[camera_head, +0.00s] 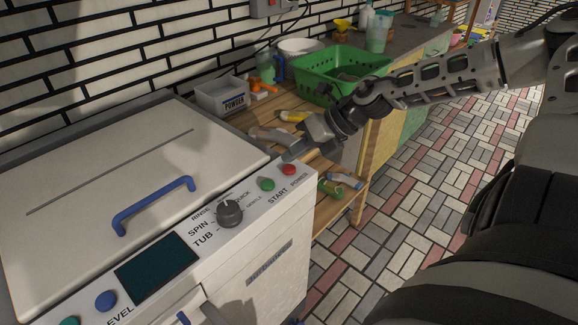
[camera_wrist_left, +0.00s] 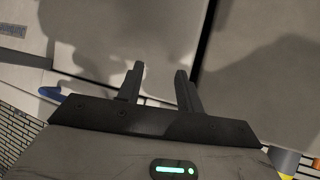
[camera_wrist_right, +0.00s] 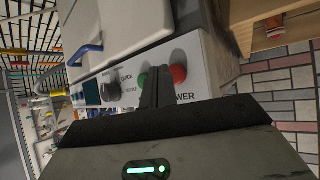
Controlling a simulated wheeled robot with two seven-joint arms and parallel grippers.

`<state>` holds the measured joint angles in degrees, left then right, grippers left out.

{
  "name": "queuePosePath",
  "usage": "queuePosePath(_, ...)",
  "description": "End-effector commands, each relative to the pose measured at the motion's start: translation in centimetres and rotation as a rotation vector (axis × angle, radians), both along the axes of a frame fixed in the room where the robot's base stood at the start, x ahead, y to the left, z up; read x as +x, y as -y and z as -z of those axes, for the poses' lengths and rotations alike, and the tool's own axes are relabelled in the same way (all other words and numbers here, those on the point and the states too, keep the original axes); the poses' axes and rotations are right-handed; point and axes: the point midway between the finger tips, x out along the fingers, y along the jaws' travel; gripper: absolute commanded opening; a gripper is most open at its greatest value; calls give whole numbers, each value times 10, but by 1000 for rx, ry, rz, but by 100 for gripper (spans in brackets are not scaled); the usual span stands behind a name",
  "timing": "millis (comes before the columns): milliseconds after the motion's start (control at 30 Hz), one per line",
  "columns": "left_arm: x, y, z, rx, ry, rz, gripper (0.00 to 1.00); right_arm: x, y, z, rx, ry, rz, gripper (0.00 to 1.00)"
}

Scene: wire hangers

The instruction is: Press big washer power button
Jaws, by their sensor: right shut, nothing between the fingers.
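The white washer (camera_head: 130,165) stands at the left in the head view, with a sloping control panel along its front edge. The red button (camera_head: 289,169) marked POWER is at the panel's right end, beside the green START button (camera_head: 267,184). My right gripper (camera_head: 289,155) is shut and empty, just behind and above the red button. In the right wrist view its closed fingers (camera_wrist_right: 158,70) overlap the space between the green button (camera_wrist_right: 143,81) and the red button (camera_wrist_right: 178,74). I cannot tell any contact. My left gripper (camera_wrist_left: 160,70) is open and empty, in front of pale panels.
A dark knob (camera_head: 230,213) and a dark display (camera_head: 156,268) are on the panel. A blue handle (camera_head: 153,203) rises from the lid. A wooden bench behind holds a POWDER box (camera_head: 222,96), a green basket (camera_head: 345,68) and bottles. The tiled floor at right is clear.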

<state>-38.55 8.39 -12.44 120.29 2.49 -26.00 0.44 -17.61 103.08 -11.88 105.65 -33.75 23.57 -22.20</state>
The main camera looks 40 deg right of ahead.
Motion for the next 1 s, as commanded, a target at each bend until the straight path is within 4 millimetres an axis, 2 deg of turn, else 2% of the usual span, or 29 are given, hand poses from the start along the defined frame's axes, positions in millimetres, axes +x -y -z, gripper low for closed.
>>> queuePosePath(333,0,0,10,0,1,0,36,0,0,9,0,0,0,0)
queuePosePath(1000,1,0,13,-2,3,-1,36,0,0,12,0,0,0,0)
